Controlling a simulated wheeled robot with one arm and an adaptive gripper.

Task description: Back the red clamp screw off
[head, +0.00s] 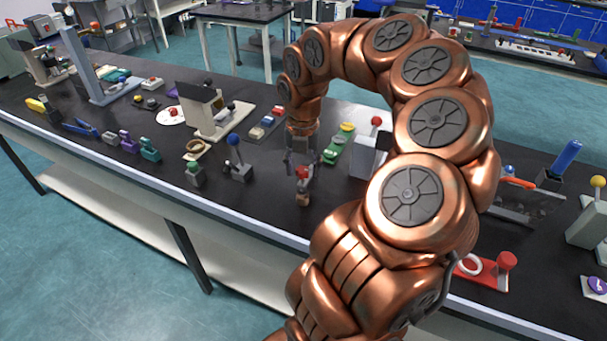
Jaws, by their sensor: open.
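A small red knob, which looks like the red clamp screw (302,173), stands near the bench's front edge on a small dark post with a tan block (302,200) at its foot. My gripper (302,168) points down right over it, with its fingers around or just behind the red top. The fingers look apart. At this size I cannot tell whether either finger touches the screw.
A blue-ball lever (234,140) stands left of my gripper. A green block row (339,144) and a grey box with a red-ball lever (367,157) stand to the right. A red fixture (506,262) sits farther right. Bare black bench (250,205) lies in front.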

